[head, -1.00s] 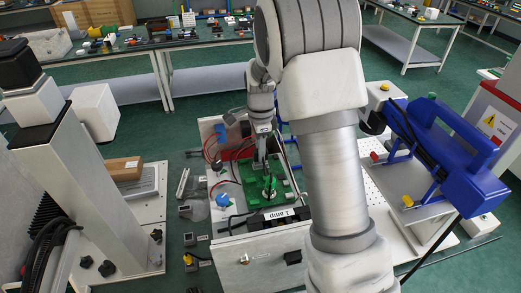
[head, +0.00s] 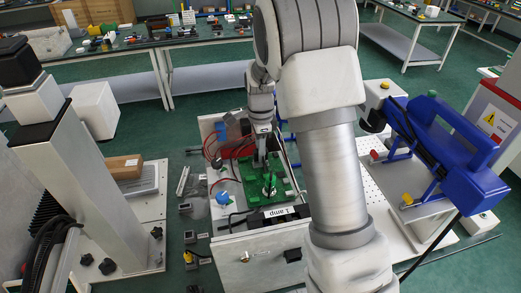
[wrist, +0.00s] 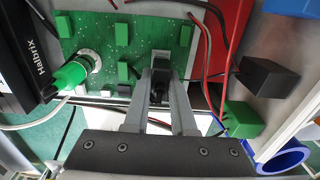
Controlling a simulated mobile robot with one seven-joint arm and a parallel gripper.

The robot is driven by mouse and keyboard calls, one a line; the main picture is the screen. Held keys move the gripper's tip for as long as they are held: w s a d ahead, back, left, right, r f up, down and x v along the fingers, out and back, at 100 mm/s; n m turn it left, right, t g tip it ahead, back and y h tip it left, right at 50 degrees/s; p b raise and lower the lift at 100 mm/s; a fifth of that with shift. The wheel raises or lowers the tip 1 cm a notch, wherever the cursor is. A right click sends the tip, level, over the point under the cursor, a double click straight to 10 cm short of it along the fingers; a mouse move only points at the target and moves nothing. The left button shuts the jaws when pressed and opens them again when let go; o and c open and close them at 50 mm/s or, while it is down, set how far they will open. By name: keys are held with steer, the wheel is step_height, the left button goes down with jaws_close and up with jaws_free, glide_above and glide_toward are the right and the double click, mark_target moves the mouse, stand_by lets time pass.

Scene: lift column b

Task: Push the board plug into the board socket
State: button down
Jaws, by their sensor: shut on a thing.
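My gripper (wrist: 158,88) is shut on a small dark plug (wrist: 159,92), which sits mostly hidden between its fingers. In the head view my gripper (head: 260,158) is over the green circuit board (head: 253,196). In the wrist view the board (wrist: 105,35) fills the upper middle and carries several green blocks. The fingertips are at the board's lower right part, beside a dark block (wrist: 160,62). I cannot tell whether that block is the socket, or whether the plug is in it or only against it.
A black box marked Halbrix (wrist: 32,60) is further left. Red and black wires, a black block (wrist: 268,77) and a green block (wrist: 242,118) lie on the right. A blue machine (head: 450,150) stands right of the bench.

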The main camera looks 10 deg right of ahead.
steer(key=shift+f, duration=0.15)
steer(key=c, duration=0.7)
jaws_free()
steer(key=shift+o, duration=0.2)
step_height(320, 180, up, 17)
steer(key=shift+r+b, duration=0.2)
steer(key=shift+b, duration=0.25)
steer(key=shift+s, duration=0.1)
